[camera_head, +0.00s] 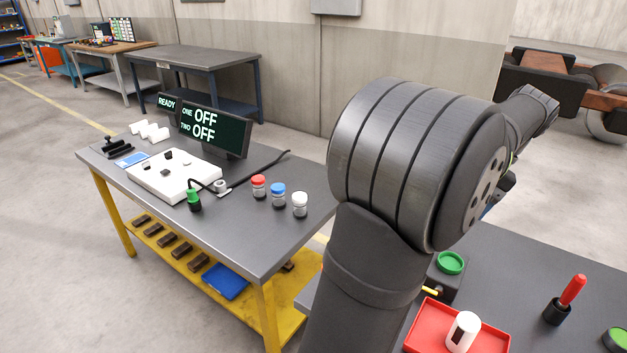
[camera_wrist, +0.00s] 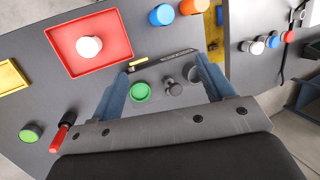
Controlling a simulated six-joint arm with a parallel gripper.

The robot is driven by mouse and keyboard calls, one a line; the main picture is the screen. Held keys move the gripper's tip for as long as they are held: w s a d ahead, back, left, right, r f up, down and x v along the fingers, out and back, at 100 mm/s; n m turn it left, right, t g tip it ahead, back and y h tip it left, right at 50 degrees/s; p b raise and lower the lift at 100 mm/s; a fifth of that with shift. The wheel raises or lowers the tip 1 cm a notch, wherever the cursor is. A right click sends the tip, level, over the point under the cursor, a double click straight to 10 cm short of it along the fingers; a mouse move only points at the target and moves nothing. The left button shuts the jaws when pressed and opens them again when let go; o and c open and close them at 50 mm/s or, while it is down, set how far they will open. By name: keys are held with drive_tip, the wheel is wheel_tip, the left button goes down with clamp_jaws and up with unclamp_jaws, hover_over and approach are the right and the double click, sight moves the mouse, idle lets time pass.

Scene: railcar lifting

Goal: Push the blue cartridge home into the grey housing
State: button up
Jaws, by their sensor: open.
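My gripper (camera_wrist: 165,66) is open, its two blue-grey fingers spread above the near table in the wrist view, with nothing seen held. Between and below the fingers are a green disc (camera_wrist: 140,91), a grey knob (camera_wrist: 172,87) and a dark bar with a yellow mark. A blue round-topped piece (camera_wrist: 162,15) stands beyond the fingers at the top; I cannot tell whether it is the cartridge. No grey housing can be made out for certain. In the head view my arm hides the gripper and much of the near table.
A red tray (camera_wrist: 62,57) holds a white cylinder (camera_wrist: 88,47). An orange piece (camera_wrist: 192,6) stands beside the blue one. A red-handled tool (camera_head: 572,290) and a green button (camera_head: 616,339) are at the right. Another table (camera_head: 240,220) carries capped jars and a display reading OFF twice.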

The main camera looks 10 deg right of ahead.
drive_tip(key=s+a+f+n+g+h, duration=0.3)
drive_tip(key=a+f+n+g+h, duration=0.65)
drive_tip(key=a+f, duration=0.65)
drive_tip(key=w+a+f+n+t+h, duration=0.1)
drive_tip(key=a+f+n+t+h, duration=0.5)
drive_tip(key=n, duration=0.5)
drive_tip(key=a+f+n+t+h, duration=0.25)
drive_tip(key=a+n+t, duration=0.25)
drive_tip(key=n+t, duration=0.45)
drive_tip(key=shift+n+g, duration=0.5)
drive_tip(key=shift+g, duration=0.4)
drive_tip(key=x, duration=0.8)
drive_tip(key=r+x, duration=0.1)
drive_tip(key=x, duration=0.3)
drive_tip(key=shift+w+d, duration=0.1)
drive_tip(key=shift+w, duration=0.2)
drive_tip(key=shift+s+r+x, duration=0.1)
drive_tip(key=shift+r+x, duration=0.05)
drive_tip(key=shift+x, duration=1.15)
drive_tip(key=shift+s+r+x, duration=0.1)
drive_tip(key=shift+x, duration=1.25)
drive_tip(key=shift+d, duration=0.15)
